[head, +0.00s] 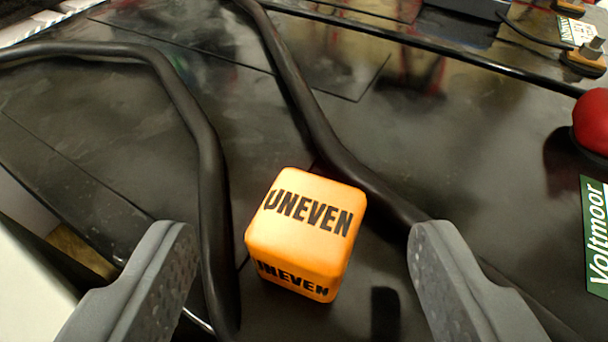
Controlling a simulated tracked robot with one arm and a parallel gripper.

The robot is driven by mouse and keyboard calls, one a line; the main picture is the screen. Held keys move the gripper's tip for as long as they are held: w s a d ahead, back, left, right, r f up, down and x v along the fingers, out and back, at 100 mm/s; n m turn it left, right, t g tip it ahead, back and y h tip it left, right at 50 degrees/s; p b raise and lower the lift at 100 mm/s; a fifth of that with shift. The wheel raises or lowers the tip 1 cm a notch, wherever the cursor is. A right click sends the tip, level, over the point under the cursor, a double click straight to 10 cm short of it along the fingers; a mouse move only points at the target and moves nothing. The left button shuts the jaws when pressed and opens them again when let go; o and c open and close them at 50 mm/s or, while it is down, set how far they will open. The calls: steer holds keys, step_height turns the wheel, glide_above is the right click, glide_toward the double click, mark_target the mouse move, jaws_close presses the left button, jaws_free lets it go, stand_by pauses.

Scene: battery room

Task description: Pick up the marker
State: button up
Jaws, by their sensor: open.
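No marker that I can make out as a pen shows in the head view. An orange cube (305,222) with rounded edges and the black word "UNEVEN" on its top and front faces sits on a dark, glossy surface (450,150). My gripper (302,255) is open, with one grey finger to the left of the cube and one to the right. There is a gap between the cube and each finger, and nothing is held. The cube's underside and far sides are hidden.
A black cable (205,150) runs left of the cube, and another (320,130) passes close behind it to the right. A red rounded knob (592,120) and a green "Voltmoor" label (597,235) are at the right. A terminal (585,55) is at the top right.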

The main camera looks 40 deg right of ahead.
mark_target(304, 231)
steer(key=shift+r+b+x, duration=0.1)
steer(key=shift+b+x, duration=0.3)
steer(key=shift+x, duration=0.95)
steer(key=shift+r+b+x, duration=0.15)
steer(key=shift+b+x, duration=0.2)
steer(key=shift+x, duration=1)
steer(key=shift+d, duration=0.1)
steer(key=c, duration=1)
